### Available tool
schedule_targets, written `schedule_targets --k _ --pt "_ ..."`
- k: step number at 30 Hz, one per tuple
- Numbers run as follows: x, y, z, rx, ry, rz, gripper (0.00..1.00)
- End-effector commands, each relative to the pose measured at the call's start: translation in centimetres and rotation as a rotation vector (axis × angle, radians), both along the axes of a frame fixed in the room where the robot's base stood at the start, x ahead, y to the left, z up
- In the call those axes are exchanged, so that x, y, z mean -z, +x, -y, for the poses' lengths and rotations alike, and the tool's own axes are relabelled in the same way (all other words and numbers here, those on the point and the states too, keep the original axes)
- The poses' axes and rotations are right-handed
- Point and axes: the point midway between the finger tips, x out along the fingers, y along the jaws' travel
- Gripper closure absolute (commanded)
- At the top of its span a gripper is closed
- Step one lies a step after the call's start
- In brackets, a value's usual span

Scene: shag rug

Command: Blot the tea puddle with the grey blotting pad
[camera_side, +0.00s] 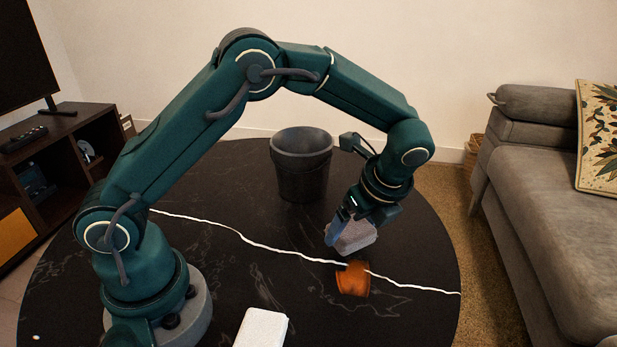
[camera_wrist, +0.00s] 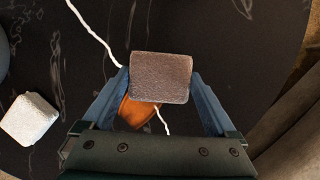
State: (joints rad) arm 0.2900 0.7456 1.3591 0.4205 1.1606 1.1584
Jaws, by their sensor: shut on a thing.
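The tea puddle (camera_side: 353,281) is a small orange-brown patch on the black round table. It also shows in the wrist view (camera_wrist: 137,113), partly hidden behind the pad. The grey blotting pad (camera_side: 354,237) is a rough grey block, seen in the wrist view (camera_wrist: 161,77) between the two blue fingers. My gripper (camera_wrist: 161,82) is shut on the pad. In the side view my gripper (camera_side: 345,232) holds it just behind the puddle. I cannot tell whether the pad touches the table.
A white block (camera_side: 262,328) lies at the table's front, also at left in the wrist view (camera_wrist: 28,118). A dark bucket (camera_side: 301,178) stands at the back. A white vein crosses the black table (camera_side: 230,270). A grey sofa (camera_side: 560,190) stands right of the table.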

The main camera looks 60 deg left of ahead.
Motion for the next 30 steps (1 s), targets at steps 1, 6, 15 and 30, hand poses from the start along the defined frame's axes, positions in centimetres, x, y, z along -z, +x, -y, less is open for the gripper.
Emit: schedule_targets --k 1,6,15,30 --pt "-0.5 0.1 0.0 0.000 -0.001 0.003 0.52" --pt "-1.8 0.0 0.0 -0.001 -0.001 0.003 0.52" --pt "-3.9 0.0 0.0 -0.001 -0.001 0.003 0.52" --pt "-4.3 0.0 0.0 0.000 0.000 0.000 0.52"
